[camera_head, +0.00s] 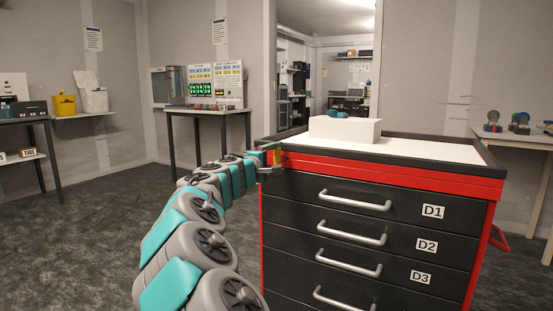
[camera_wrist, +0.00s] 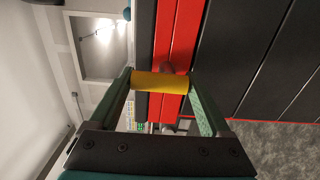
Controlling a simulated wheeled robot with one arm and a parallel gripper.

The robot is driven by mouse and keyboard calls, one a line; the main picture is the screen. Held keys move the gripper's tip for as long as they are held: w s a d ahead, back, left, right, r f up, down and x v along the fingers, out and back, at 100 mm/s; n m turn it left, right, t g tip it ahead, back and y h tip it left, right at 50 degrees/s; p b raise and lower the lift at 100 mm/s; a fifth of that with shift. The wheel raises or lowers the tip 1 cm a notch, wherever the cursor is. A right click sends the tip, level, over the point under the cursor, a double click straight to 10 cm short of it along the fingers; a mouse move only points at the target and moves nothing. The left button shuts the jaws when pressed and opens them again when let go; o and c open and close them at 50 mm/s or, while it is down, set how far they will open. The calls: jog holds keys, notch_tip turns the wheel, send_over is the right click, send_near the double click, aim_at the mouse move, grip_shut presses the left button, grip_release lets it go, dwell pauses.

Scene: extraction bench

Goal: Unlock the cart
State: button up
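The cart (camera_head: 385,238) is a black and red drawer cabinet, with drawers labelled D1, D2 and D3. My gripper (camera_head: 272,160) is at its upper left front corner, by the red band under the top. In the wrist view, a yellow cylindrical handle (camera_wrist: 160,82) spans the gap between my two fingertips (camera_wrist: 161,80), which appear to touch its ends. The handle lies across the wrist picture. The lock itself is mostly hidden.
A white block-like box (camera_head: 344,129) sits on the cart top (camera_head: 420,152). Silver drawer handles (camera_head: 355,200) stick out in front. A table with a lit panel (camera_head: 215,85) stands at the back left. A shelf on the right (camera_head: 510,137) carries small coloured items. The floor at left (camera_head: 95,225) is clear.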

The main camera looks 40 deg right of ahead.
jog(key=shift+o, duration=1.2)
jog(key=v, duration=0.7)
jog(key=shift+a+b, duration=0.35)
jog(key=shift+a, duration=0.05)
jog(key=shift+s, duration=0.25)
